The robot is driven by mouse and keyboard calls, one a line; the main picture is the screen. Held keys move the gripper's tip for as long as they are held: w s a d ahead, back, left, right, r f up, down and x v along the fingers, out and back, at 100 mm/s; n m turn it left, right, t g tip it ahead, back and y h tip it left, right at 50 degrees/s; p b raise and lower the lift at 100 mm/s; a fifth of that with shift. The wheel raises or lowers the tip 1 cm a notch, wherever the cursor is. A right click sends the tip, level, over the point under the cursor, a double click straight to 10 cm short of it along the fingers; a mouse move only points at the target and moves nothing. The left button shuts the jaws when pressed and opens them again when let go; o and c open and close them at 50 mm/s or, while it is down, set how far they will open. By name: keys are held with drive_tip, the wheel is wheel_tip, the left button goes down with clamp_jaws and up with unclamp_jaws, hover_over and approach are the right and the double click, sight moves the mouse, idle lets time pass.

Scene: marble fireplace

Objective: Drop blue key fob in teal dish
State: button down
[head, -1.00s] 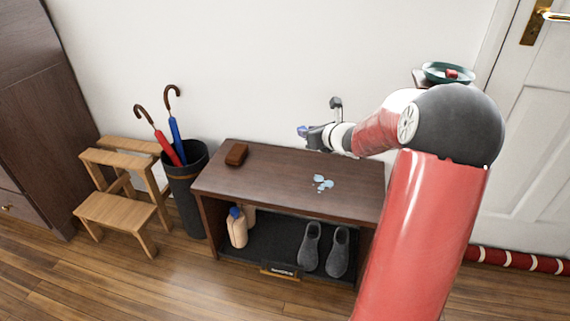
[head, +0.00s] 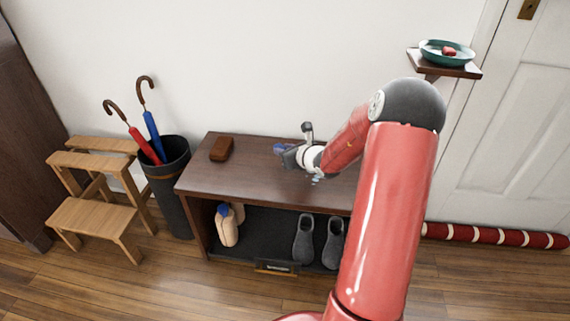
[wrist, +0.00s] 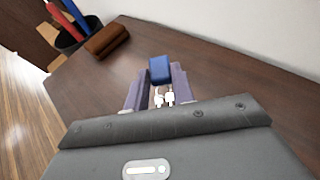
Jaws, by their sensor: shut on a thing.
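My gripper (wrist: 155,90) is shut on the blue key fob (wrist: 159,69), which shows between the fingertips in the wrist view with pale metal keys hanging back toward the palm. In the head view my gripper (head: 284,152) is over the dark wooden bench, and the fob is too small there to make out clearly. The teal dish (head: 428,55) stands on a small wooden wall shelf at the upper right, well apart from my gripper. A small red thing (head: 449,51) lies in the dish.
A brown block-like object (head: 221,148) lies on the bench (head: 245,175). An umbrella bin (head: 170,190) and wooden step stool (head: 92,218) stand left. A door (head: 500,130) is beyond the wall shelf (head: 460,70).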

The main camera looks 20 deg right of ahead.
sight(276, 158)
drive_tip(key=shift+f, duration=2.5)
drive_tip(key=shift+f+b, duration=0.1)
drive_tip(key=shift+b, duration=0.2)
drive_tip(key=shift+f, duration=0.15)
drive_tip(key=c, duration=1.2)
unclamp_jaws()
